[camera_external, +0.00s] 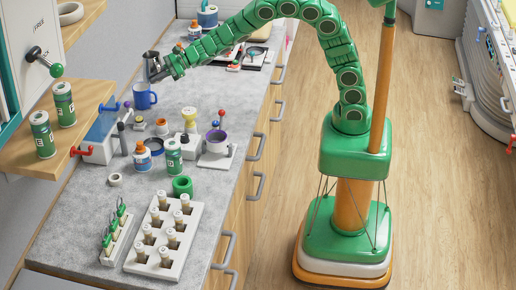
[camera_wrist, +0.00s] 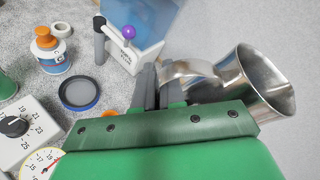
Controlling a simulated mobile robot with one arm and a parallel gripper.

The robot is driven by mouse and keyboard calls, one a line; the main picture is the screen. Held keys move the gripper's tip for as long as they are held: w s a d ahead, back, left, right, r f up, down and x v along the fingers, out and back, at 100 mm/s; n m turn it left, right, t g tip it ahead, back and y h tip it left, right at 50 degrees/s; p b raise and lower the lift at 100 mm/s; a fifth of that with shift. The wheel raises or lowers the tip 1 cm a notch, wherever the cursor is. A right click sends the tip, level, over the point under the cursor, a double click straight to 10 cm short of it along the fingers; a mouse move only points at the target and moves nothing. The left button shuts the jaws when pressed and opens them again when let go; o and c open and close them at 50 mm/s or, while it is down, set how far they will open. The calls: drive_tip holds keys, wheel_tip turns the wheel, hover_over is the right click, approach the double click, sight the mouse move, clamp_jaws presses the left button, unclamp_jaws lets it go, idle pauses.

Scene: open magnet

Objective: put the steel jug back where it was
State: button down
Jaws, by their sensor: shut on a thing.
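The steel jug (camera_wrist: 262,82) shows large at the right of the wrist view. It is shiny and its open mouth faces right. My gripper (camera_wrist: 160,88) is shut on the jug at its left side, where the handle seems to be. The jaws partly hide the grip point. In the external view my gripper (camera_external: 155,68) is held above the back part of the grey counter, near the wall and above a blue mug (camera_external: 144,97).
The grey counter (camera_external: 80,235) is crowded. A white rack of vials (camera_external: 196,212), a green-labelled can (camera_external: 174,156), a blue-and-white box (camera_external: 101,134) and small bottles stand in front. A wooden shelf (camera_external: 88,100) with two cans juts out at left. Wooden floor lies free at right.

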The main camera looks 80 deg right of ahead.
drive_tip(key=s+d+n+g+y, duration=0.1)
drive_tip(key=s+d, duration=0.3)
drive_tip(key=d, duration=0.4)
drive_tip(key=s+d+n+y, duration=0.1)
drive_tip(key=s+d, duration=0.3)
drive_tip(key=d, duration=0.3)
drive_tip(key=s+d+n+g+y, duration=0.15)
drive_tip(key=s+d, duration=0.25)
drive_tip(key=s, duration=0.6)
drive_tip(key=s+d+n+g+y, duration=0.15)
drive_tip(key=s+d, duration=0.25)
drive_tip(key=s, duration=0.6)
drive_tip(key=shift+n+g, duration=0.3)
drive_tip(key=w+f, duration=1.2)
drive_tip(key=f, duration=0.1)
drive_tip(key=shift+w+f, duration=0.3)
drive_tip(key=shift+w, duration=0.1)
drive_tip(key=shift+w+f, duration=0.85)
drive_tip(key=shift+f, duration=1.55)
